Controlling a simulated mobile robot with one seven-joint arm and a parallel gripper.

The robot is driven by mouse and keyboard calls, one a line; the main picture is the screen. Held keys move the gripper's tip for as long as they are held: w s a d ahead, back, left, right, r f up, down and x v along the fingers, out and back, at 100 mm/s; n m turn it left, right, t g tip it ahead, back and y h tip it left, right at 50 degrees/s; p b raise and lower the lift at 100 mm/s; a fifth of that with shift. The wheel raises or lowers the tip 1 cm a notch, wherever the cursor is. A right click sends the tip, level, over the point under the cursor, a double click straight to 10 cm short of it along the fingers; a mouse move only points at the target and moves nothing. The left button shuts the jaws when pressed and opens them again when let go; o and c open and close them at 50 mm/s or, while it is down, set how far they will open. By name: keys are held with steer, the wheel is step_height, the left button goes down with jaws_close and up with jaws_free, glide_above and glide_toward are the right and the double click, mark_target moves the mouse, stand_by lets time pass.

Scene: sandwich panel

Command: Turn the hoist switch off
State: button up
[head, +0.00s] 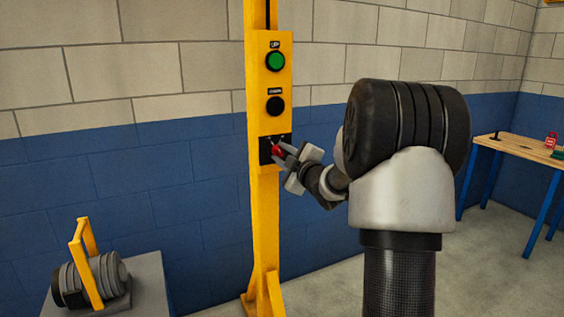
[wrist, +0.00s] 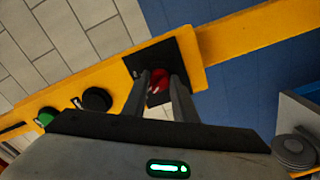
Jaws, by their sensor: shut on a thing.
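The hoist switch is a red handle (head: 278,150) on a black plate (head: 265,150) low on the yellow control post. My gripper (head: 281,152) reaches it from the right and is shut on the red handle. In the wrist view the red handle (wrist: 158,79) sits between the two fingers of my gripper (wrist: 161,84), in front of the black plate (wrist: 183,55). The fingers hide part of the handle, and I cannot tell its exact angle.
Above the switch are a green button (head: 275,62) and a black button (head: 275,106) on the yellow post (head: 265,215). A grey motor with a yellow handle (head: 88,262) stands on a grey block at lower left. A wooden bench (head: 525,150) is at far right.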

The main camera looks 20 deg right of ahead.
stand_by(0.4)
steer(key=o, duration=1)
steer(key=shift+o, duration=0.2)
steer(key=s+p, duration=0.1)
steer(key=s, duration=1.6)
steer(key=shift+s+d, duration=0.25)
steer(key=shift+d, duration=0.05)
steer(key=shift+w+r, duration=0.1)
